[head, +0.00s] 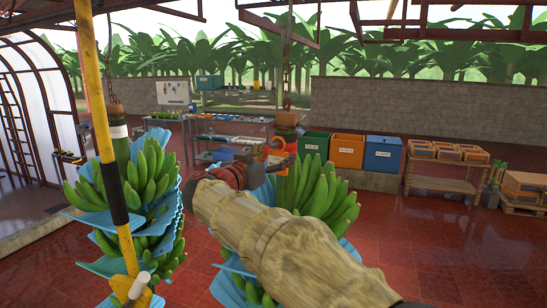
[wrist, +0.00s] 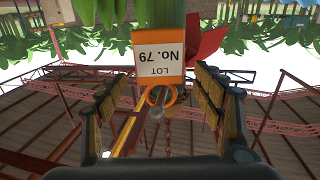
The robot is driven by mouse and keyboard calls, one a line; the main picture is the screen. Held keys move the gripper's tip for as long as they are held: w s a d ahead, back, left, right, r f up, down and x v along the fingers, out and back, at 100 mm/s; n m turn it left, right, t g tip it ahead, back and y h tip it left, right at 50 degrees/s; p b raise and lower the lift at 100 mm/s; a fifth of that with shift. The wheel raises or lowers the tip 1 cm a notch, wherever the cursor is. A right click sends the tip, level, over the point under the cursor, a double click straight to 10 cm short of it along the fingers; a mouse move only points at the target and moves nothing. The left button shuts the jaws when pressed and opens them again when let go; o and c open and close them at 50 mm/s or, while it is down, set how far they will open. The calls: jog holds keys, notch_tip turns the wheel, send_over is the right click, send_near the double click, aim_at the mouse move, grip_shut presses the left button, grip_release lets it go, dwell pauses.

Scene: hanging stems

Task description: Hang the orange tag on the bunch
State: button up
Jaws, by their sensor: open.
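The orange tag (wrist: 158,62), with a white label reading "LOT No. 79", shows upside down in the wrist view. Its orange loop (wrist: 158,95) lies at a small grey knob below a chain; I cannot tell whether it is around the knob or in front of it. The tag also shows in the head view (head: 277,144). My gripper (wrist: 163,105) is open, its fingers either side of the loop with gaps. In the head view my gripper (head: 262,170) is beside the tag. The nearer bunch (head: 320,187) hangs behind my arm, partly hidden.
A second banana bunch (head: 150,180) with blue sheets hangs at the left, behind a yellow and black pole (head: 108,150). Green, orange and blue bins (head: 348,150) and a wooden rack (head: 445,170) stand behind.

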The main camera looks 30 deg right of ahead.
jog(key=v, duration=1.2)
jog(key=shift+a+f, duration=0.15)
